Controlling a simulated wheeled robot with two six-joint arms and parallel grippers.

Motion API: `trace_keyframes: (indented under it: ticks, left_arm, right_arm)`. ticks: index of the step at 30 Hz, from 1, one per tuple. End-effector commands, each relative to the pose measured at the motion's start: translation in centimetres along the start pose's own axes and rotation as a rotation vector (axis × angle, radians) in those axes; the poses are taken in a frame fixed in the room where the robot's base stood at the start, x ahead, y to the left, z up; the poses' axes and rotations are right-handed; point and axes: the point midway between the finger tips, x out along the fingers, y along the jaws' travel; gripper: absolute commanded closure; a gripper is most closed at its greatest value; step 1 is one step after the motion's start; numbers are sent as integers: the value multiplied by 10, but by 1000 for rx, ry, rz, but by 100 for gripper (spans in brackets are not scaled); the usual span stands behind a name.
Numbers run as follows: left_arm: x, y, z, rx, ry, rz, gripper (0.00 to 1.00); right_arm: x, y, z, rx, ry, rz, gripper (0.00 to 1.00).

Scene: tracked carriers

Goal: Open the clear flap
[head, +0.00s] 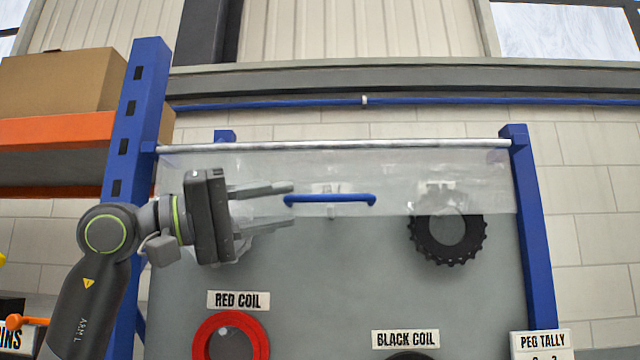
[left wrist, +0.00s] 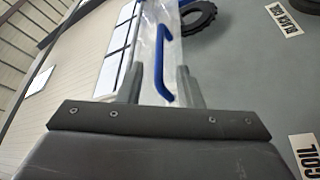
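The clear flap (head: 450,170) hangs down from a silver rod (head: 340,146) across the top of a grey board. Its blue handle (head: 330,199) runs level near the flap's lower edge. My left gripper (head: 290,204) is open, with its fingers pointing right at the handle's left end. In the left wrist view the blue handle (left wrist: 164,55) shows between the two spread fingers, with gaps on both sides. Whether the fingers touch the handle or flap cannot be told. Part of the flap's left side is hidden behind my gripper. My right gripper is not in view.
A black toothed ring (head: 447,240) hangs on the board, its top behind the flap. A red coil (head: 231,338) sits low under the RED COIL label (head: 239,300). Blue posts (head: 533,235) flank the board. A cardboard box (head: 62,82) stands on an orange shelf (head: 57,130) at left.

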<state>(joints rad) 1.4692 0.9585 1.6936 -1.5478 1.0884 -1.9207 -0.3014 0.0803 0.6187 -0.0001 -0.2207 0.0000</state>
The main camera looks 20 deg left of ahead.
Motion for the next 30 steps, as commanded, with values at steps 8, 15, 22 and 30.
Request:
trace_keyframes:
  ticks: [8, 15, 22, 30]
  left_arm:
    - [46, 3, 0, -3, -4, 3, 67]
    - [64, 1, 0, -1, -2, 2, 67]
    - [67, 0, 0, 0, 0, 1, 67]
    - [66, 0, 0, -1, 0, 1, 88]
  right_arm:
    - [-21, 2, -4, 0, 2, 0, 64]
    - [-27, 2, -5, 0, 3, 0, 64]
    - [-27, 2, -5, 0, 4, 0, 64]
    - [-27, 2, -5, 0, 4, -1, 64]
